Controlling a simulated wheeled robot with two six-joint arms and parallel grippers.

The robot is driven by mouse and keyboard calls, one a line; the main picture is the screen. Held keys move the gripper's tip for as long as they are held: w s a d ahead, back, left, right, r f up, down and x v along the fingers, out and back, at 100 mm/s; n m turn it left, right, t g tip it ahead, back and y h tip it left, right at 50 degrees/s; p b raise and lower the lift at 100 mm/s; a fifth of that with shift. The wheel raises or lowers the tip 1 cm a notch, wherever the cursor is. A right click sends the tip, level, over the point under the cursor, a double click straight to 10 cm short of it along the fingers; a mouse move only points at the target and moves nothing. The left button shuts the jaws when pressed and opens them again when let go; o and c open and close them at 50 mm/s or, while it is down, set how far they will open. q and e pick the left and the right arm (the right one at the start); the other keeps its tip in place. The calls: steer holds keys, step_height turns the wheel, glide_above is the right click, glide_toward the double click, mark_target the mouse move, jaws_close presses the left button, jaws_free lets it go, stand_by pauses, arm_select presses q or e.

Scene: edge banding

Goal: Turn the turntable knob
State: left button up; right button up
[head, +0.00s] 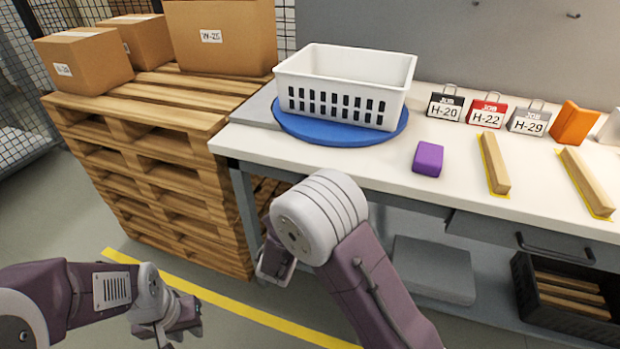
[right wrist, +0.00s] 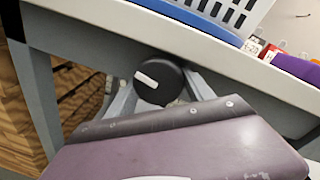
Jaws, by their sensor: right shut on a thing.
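The blue turntable (head: 340,132) lies on the workbench with a white slotted basket (head: 345,85) standing on it. In the right wrist view, the knob (right wrist: 158,88) is a dark round disc with a white mark, below the bench's front edge. My right gripper (right wrist: 160,86) is shut on the knob, with a finger on each side. In the head view the knob is hidden, and my right arm covers most of that gripper. My left gripper (head: 180,328) hangs low at the bottom left, far from the bench; its jaw opening is unclear.
On the bench (head: 385,178) are a purple block (head: 428,158), several job tags (head: 487,112) and wooden strips (head: 495,163). A pallet stack (head: 150,180) with cardboard boxes (head: 85,62) stands left of the bench. A black crate (head: 565,300) sits below at right.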

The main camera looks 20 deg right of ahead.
steer(key=shift+n+p, duration=1.1)
steer(key=shift+p, duration=0.15)
steer(key=shift+f, duration=0.1)
steer(key=o, duration=1.3)
steer(key=shift+o, duration=0.2)
